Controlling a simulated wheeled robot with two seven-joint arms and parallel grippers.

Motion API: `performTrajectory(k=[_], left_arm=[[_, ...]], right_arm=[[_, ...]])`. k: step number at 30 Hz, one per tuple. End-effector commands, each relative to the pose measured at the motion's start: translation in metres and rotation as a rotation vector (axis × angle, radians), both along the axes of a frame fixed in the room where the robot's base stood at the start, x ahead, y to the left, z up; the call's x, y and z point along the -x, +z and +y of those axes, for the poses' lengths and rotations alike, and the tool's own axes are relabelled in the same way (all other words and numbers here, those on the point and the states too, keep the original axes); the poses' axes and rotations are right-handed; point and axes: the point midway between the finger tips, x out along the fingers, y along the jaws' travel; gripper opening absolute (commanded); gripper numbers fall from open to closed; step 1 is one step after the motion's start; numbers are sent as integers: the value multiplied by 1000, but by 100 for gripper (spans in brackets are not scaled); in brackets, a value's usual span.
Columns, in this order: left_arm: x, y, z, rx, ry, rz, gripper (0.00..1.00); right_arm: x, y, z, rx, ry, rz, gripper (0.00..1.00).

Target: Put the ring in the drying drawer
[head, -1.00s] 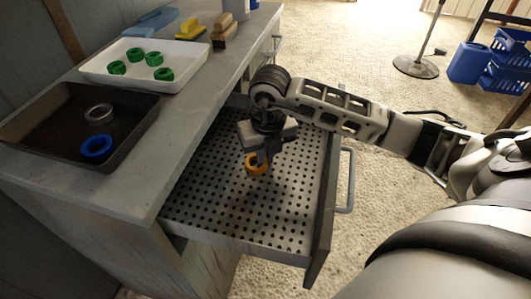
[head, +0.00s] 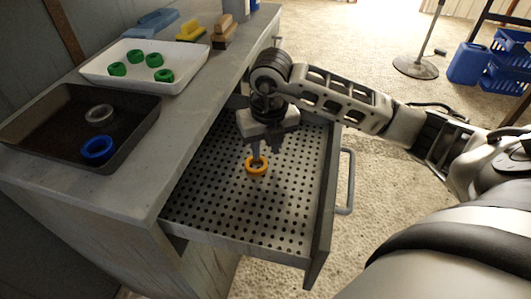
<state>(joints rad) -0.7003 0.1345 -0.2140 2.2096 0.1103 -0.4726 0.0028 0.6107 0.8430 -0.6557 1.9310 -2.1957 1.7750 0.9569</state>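The orange ring (head: 256,166) lies on the perforated floor of the open drying drawer (head: 235,225), near its middle. It looks flat, and most of its rim shows. My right gripper (head: 257,153) points down just above and behind the ring, with its fingertips close to the ring's far edge. The fingers look parted and off the ring, though the gap between them is small in this view. My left gripper is not in view.
The drawer sticks out from the grey bench, its front with a handle (head: 347,182) on the right. On the bench, a dark tray (head: 30,121) holds a blue ring (head: 97,149) and a grey ring (head: 101,113). A white tray (head: 120,52) holds several green rings. Brushes stand behind.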

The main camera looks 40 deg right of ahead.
Motion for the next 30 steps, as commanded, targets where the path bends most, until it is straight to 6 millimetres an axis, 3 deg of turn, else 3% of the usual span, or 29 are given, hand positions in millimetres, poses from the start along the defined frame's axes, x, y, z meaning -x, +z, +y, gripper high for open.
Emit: performTrajectory(k=[6,12,30], left_arm=[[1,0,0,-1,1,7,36],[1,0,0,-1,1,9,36],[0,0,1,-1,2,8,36]], right_arm=[[4,51,1,0,1,-6,31],[8,79,2,0,0,-3,31],[10,86,3,0,0,0,31]])
